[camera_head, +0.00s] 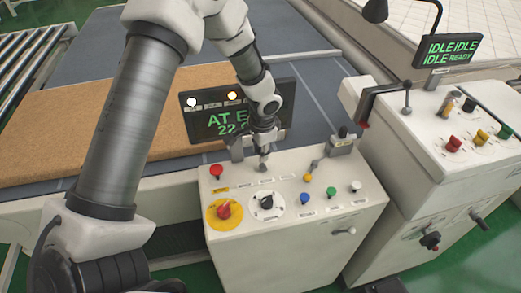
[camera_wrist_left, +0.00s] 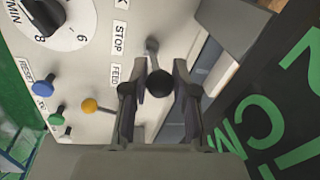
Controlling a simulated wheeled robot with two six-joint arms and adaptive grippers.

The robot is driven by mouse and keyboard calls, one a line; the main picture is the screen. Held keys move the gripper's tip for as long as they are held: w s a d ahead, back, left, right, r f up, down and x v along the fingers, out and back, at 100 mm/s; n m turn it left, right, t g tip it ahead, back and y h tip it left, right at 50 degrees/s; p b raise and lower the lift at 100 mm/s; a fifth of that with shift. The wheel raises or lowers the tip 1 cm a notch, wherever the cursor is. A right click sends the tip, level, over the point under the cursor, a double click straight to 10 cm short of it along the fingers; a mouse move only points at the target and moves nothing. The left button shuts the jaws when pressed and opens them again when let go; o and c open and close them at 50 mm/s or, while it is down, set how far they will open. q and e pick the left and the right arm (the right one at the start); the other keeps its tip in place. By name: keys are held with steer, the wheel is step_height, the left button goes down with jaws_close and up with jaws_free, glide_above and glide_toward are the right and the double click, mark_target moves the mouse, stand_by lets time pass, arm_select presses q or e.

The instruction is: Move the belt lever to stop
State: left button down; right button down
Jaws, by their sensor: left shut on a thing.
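The belt lever shows in the left wrist view as a grey stem with a black ball knob (camera_wrist_left: 160,83). The labels STOP and FEED are printed on the panel to its left. My left gripper (camera_wrist_left: 157,76) is shut on the lever, with one dark finger on each side of the knob. In the head view my left gripper (camera_head: 263,147) reaches down to the back of the white control box (camera_head: 290,245), and the lever's knob is hidden there. My right gripper is not in view.
A red-and-yellow stop button (camera_head: 223,210), a black dial (camera_head: 266,202) and coloured buttons sit close in front. A dark display (camera_head: 205,122) stands just behind the gripper. A second console (camera_head: 440,150) is at right. A brown slab (camera_head: 60,130) lies on the belt.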

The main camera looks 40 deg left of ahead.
arm_select(q)
steer(key=shift+w+d, duration=0.15)
steer(key=shift+w, duration=0.1)
steer(key=c, duration=1)
jaws_free()
steer(key=shift+o, duration=0.5)
steer(key=shift+w+d, duration=0.1)
steer(key=shift+r, duration=0.4)
step_height(320, 180, up, 11)
steer(key=s+d, duration=0.1)
steer(key=shift+d, duration=0.15)
